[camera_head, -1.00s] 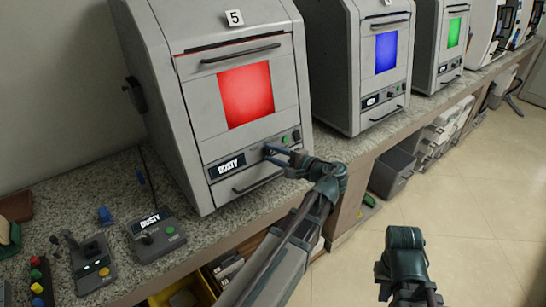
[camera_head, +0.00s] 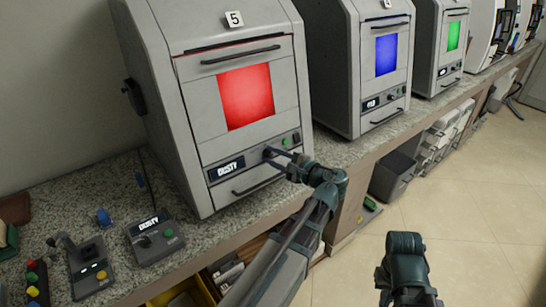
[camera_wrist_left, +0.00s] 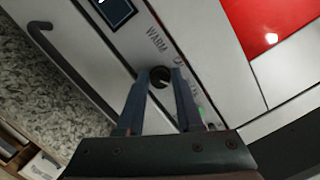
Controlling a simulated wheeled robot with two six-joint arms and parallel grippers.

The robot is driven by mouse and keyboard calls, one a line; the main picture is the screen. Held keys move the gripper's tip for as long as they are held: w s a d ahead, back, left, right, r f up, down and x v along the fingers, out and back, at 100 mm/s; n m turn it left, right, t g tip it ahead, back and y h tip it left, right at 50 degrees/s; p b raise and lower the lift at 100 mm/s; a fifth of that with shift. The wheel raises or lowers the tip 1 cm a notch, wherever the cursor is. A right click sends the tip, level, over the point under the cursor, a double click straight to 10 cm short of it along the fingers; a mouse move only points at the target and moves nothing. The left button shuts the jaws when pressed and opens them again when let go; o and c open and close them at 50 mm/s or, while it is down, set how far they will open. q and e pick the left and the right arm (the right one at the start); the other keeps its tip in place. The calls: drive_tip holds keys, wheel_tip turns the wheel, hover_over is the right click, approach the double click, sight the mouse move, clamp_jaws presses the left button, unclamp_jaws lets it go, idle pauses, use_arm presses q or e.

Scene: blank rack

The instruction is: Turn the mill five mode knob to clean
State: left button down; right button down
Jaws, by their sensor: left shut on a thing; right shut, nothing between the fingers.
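Mill five (camera_head: 215,150) is the grey machine with the 5 label, a red window and a display (camera_head: 226,169) reading "DUSTY". Its black mode knob (camera_wrist_left: 160,76) shows in the left wrist view, with "WARM" printed beside it; other lettering is partly hidden by a finger. My left gripper (camera_head: 268,154) is at the front panel, its two fingers on either side of the knob and shut on it. In the head view the fingers mostly hide the knob. My right gripper (camera_head: 403,268) is shut and empty, low over the floor, away from the mills.
A green button (camera_head: 296,138) sits just right of the knob. A handle (camera_head: 258,185) runs below the panel. A control box (camera_head: 155,238) showing "DUSTY" and a joystick box (camera_head: 91,268) stand on the speckled counter. More mills (camera_head: 375,70) stand to the right.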

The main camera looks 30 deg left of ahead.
use_arm(q)
drive_tip(key=c, duration=0.6)
unclamp_jaws()
drive_tip(key=shift+o, duration=0.2)
drive_tip(key=p+v, duration=0.1)
drive_tip(key=v, duration=1.2)
drive_tip(key=shift+d+p, duration=0.35)
drive_tip(key=shift+d, duration=0.05)
drive_tip(key=shift+s+r, duration=0.1)
